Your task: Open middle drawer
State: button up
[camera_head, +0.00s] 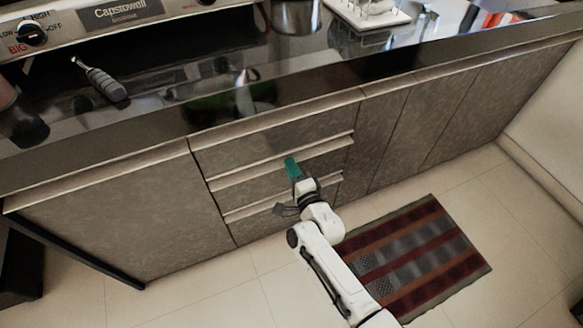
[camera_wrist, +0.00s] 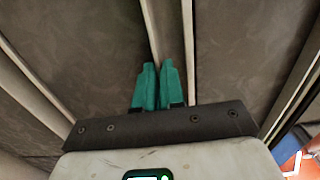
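The middle drawer (camera_head: 250,188) is in the grey stack under the counter in the head view, with a pale lip (camera_head: 235,174) along its top. It looks flush with its neighbours. My gripper (camera_head: 290,163) has teal fingers at this lip, near the middle of its length. In the wrist view my gripper (camera_wrist: 157,65) has its fingers close together, with a pale strip (camera_wrist: 152,40) running down to the narrow gap between their tips. They appear shut on the lip, though the contact itself is partly hidden.
The top drawer (camera_head: 260,138) is above and the bottom drawer (camera_head: 265,222) below, both looking closed. Cabinet doors stand on both sides. A striped rug (camera_head: 420,255) lies on the tiled floor to the right. The counter edge (camera_head: 170,124) juts out above.

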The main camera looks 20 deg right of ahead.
grip_shut()
jog(key=shift+s, duration=0.15)
dwell(0.9)
